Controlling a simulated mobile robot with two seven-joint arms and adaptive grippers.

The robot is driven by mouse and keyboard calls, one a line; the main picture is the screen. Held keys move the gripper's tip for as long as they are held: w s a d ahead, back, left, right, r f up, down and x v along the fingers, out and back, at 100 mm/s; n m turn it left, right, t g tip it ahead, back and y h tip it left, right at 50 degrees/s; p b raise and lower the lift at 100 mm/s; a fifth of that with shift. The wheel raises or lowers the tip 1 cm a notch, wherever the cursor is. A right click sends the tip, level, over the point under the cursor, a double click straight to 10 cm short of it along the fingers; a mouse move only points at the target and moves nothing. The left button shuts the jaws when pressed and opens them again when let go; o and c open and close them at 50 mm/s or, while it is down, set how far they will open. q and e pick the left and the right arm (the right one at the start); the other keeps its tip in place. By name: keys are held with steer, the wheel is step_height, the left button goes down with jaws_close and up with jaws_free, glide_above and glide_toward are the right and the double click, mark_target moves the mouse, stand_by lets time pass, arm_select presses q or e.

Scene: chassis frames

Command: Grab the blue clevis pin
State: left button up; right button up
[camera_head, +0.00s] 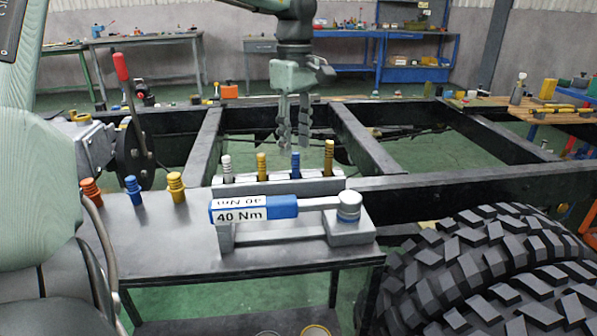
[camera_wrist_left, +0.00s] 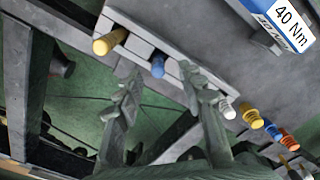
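Two blue pins show. One blue pin (camera_head: 295,163) stands upright in the pale rack (camera_head: 277,188), between two yellow pins; it also shows in the left wrist view (camera_wrist_left: 158,66). The other blue pin (camera_head: 133,189) stands on the dark table between an orange and a yellow pin, and appears at the right of the left wrist view (camera_wrist_left: 272,131). My left gripper (camera_head: 294,141) points down above and beyond the rack, fingers apart and empty. In the left wrist view its fingertips (camera_wrist_left: 157,84) flank the rack's blue pin, with no visible contact. My right gripper is not in view.
The rack also holds a white pin (camera_head: 227,168) and yellow pins. A torque wrench marked 40 Nm (camera_head: 283,207) lies in front of the rack. Black chassis rails (camera_head: 362,140) lie behind, and a big tyre (camera_head: 490,270) is at right.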

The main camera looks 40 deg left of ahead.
mark_target(296, 152)
arm_select(q)
step_height(296, 152, down, 5)
steer(key=shift+w+a+r, duration=0.1)
steer(key=shift+w+r, duration=0.05)
steer(key=shift+r, duration=0.05)
steer(key=shift+c, duration=0.2)
jaws_close()
